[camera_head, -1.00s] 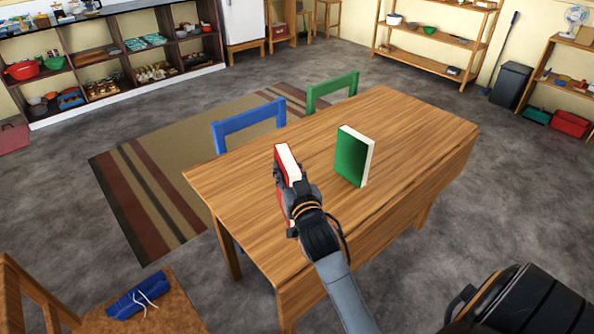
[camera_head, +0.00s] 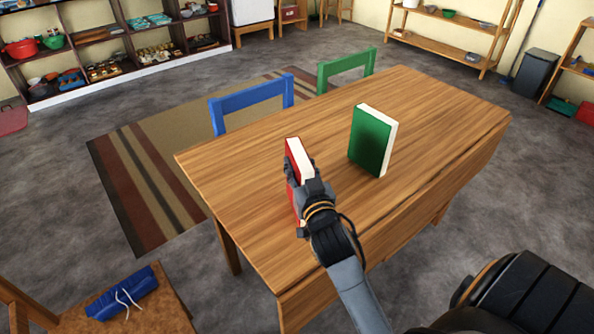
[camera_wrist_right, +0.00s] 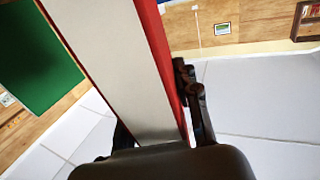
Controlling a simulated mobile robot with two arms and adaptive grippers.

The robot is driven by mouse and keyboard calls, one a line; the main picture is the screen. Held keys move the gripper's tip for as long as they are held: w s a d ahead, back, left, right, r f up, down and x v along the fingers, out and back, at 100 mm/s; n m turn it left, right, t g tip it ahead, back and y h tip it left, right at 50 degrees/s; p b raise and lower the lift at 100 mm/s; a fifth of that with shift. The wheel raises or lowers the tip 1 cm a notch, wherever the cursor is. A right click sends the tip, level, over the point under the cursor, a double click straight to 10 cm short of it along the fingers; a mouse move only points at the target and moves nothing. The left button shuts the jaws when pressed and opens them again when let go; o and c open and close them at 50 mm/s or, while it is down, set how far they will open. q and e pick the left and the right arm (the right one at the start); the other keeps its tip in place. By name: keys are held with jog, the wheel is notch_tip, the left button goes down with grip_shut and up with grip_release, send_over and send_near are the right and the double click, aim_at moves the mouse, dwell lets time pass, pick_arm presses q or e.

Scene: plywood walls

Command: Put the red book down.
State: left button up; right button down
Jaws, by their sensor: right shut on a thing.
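The red book (camera_head: 299,160) stands upright over the left half of the wooden table (camera_head: 240,185), its pale page edge facing up. My right gripper (camera_head: 306,188) is shut on it from the near side and hides its lower part. I cannot tell whether its bottom edge touches the table. In the right wrist view the red book (camera_wrist_right: 125,65) runs down between the dark fingers (camera_wrist_right: 160,128). My left gripper is not in view.
A green book (camera_head: 371,140) stands upright on the table, right of the red one and apart from it. Blue (camera_head: 252,97) and green (camera_head: 346,68) chairs stand at the far side. The table's right part and left corner are bare.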

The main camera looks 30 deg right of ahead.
jog(key=shift+a, duration=0.1)
jog(key=shift+s, duration=0.15)
jog(key=shift+f, duration=0.15)
jog(key=c, duration=1)
grip_release()
jog(key=shift+f, duration=0.1)
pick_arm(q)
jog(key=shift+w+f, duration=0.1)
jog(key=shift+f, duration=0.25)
